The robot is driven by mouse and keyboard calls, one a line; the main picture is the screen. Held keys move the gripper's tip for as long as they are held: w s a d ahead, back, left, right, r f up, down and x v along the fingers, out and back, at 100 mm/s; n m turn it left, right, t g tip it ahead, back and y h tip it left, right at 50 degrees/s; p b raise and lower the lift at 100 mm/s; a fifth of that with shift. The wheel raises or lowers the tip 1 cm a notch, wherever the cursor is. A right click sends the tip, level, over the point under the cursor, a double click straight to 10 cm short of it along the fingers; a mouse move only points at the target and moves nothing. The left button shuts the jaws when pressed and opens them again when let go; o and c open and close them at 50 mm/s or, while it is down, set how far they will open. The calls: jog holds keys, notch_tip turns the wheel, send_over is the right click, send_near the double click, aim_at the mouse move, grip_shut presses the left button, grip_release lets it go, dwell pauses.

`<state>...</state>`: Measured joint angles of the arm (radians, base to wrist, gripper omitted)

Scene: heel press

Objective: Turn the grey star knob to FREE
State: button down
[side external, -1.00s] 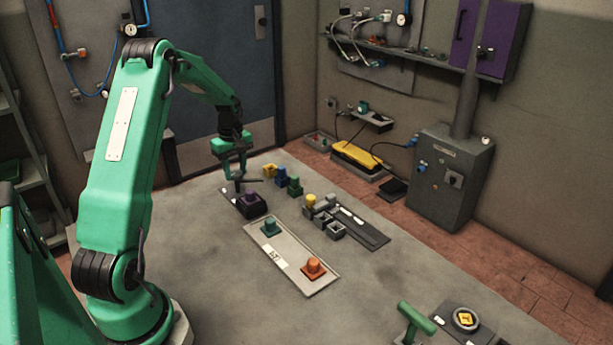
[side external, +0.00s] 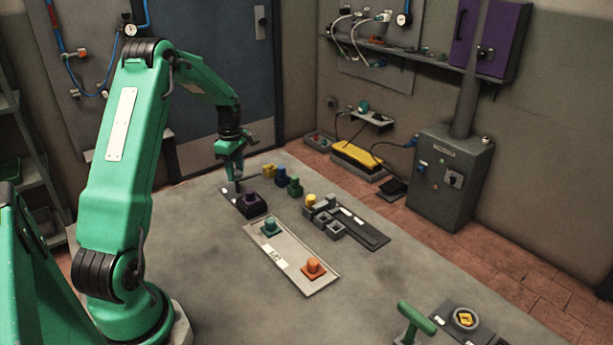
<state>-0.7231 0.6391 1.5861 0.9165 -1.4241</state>
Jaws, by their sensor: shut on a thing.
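My gripper (side external: 238,184) points down at the far left of the table, above the dark plate (side external: 230,190) that bears the purple block (side external: 251,204). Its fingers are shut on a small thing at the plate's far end. I take this to be the grey star knob, but the fingers and distance hide its shape. No FREE marking can be read from here. The purple block sits just in front of the gripper, to its lower right in the picture.
Yellow (side external: 268,171), blue (side external: 281,177) and green (side external: 294,186) blocks stand right of the gripper. A pale tray (side external: 290,262) with teal and orange pieces lies in front. Grey open boxes (side external: 328,222) stand farther right. A green handle (side external: 416,318) is near the front edge.

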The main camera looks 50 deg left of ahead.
jog(key=shift+r, duration=0.1)
jog(key=c, duration=0.9)
grip_release()
jog(key=shift+r, duration=3.85)
